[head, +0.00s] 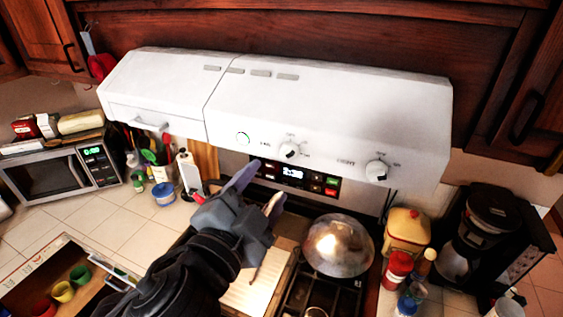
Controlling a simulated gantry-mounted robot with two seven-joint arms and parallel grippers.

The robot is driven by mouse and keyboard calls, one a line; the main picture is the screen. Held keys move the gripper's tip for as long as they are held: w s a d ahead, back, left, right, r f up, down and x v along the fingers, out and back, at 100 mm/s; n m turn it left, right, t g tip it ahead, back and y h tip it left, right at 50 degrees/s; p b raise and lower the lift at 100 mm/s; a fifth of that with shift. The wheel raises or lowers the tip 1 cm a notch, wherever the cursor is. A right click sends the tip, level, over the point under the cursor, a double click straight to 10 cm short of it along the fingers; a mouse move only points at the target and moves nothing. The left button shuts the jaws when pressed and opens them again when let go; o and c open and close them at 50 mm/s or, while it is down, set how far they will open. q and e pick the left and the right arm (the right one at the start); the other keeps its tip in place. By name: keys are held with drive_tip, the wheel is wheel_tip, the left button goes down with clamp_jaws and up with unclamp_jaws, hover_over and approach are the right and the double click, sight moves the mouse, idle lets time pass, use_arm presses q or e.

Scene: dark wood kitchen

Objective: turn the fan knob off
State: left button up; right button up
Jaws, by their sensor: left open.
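The exact depth gap is hard to tell. My right gripper is not in view.
Below the hood are a stove display panel (292,174) and a shiny metal dome (339,245) on the stovetop. A microwave (62,172) stands at left. A coffee maker (485,235) and a yellow jar (407,230) stand at right. Dark cabinets are above the hood.

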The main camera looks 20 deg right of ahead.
sight(283, 158)
use_arm(q)
drive_tip(key=x, duration=0.8)
drive_tip(key=shift+w+d+p, duration=0.1)
drive_tip(key=shift+w+p, duration=0.1)
drive_tip(key=shift+p, duration=0.15)
drive_tip(key=shift+c, duration=0.4)
drive_tip(key=c, duration=0.9)
